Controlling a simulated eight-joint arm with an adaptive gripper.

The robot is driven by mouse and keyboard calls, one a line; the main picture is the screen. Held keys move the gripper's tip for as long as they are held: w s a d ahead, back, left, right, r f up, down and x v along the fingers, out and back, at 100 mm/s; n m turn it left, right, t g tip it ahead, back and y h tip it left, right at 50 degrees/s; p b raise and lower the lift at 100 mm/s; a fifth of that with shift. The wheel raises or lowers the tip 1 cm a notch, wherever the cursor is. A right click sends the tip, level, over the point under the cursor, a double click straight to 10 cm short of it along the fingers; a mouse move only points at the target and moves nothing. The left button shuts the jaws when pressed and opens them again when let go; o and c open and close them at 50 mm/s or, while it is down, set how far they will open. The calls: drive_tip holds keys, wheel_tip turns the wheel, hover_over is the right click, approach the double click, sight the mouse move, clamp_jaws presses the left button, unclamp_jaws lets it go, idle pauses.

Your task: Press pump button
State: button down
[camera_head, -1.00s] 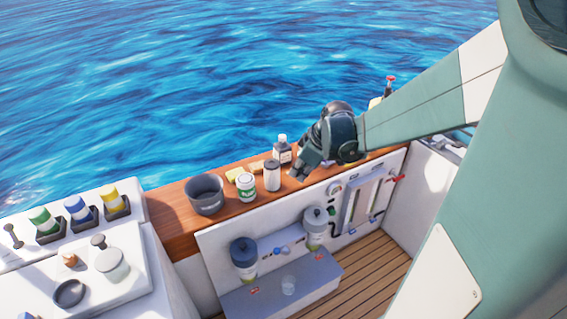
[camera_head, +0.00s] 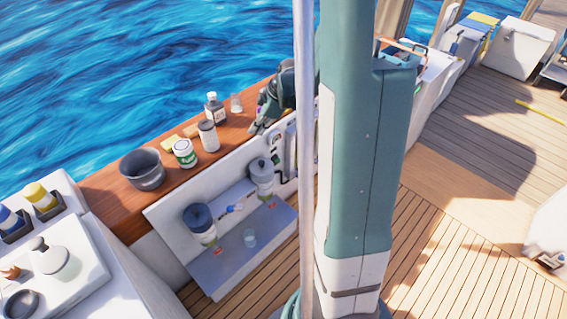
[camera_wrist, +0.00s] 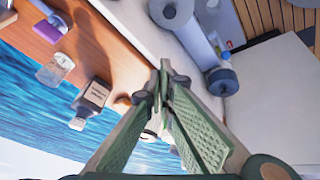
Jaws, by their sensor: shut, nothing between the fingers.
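I cannot make out a pump button for certain in either view. The white hatch panel (camera_head: 172,222) carries two lidded canisters, a dark-topped one (camera_head: 200,224) and a grey-topped one (camera_head: 262,176), with a small blue-handled valve (camera_head: 232,208) between them. Below is a grey ledge (camera_head: 236,268) with small red labels. My gripper (camera_head: 257,128) is over the wooden shelf near its inner edge, right of the white jars, partly hidden by my own arm. In the wrist view my gripper (camera_wrist: 165,78) has its fingertips together and empty, pointing toward the shelf and panel edge.
The wooden shelf (camera_head: 110,189) holds a grey pot (camera_head: 142,170), a green-labelled jar (camera_head: 184,153), a white jar (camera_head: 208,136), a dark bottle (camera_head: 214,109) and a glass (camera_head: 236,103). The deck (camera_head: 470,225) at right is mostly open.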

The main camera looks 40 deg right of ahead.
sight(277, 160)
drive_tip(key=s+d+f+n+y, duration=0.1)
drive_tip(key=s+d+f+n, duration=0.2)
drive_tip(key=d+f, duration=0.6)
drive_tip(key=s+d+f+n+t+y, duration=0.1)
drive_tip(key=s+d+f+n, duration=0.2)
drive_tip(key=d+f, duration=0.7)
drive_tip(key=shift+s+d+f+p, duration=0.15)
drive_tip(key=shift+s+f+p, duration=0.55)
drive_tip(key=shift+f, duration=2.35)
drive_tip(key=shift+s+b, duration=0.25)
drive_tip(key=shift+b, duration=0.05)
drive_tip(key=w+a+f+b, duration=0.2)
drive_tip(key=w+a+f, duration=0.1)
drive_tip(key=w+f, duration=0.5)
drive_tip(key=shift+w+a+b, duration=0.35)
drive_tip(key=shift+w+b, duration=0.05)
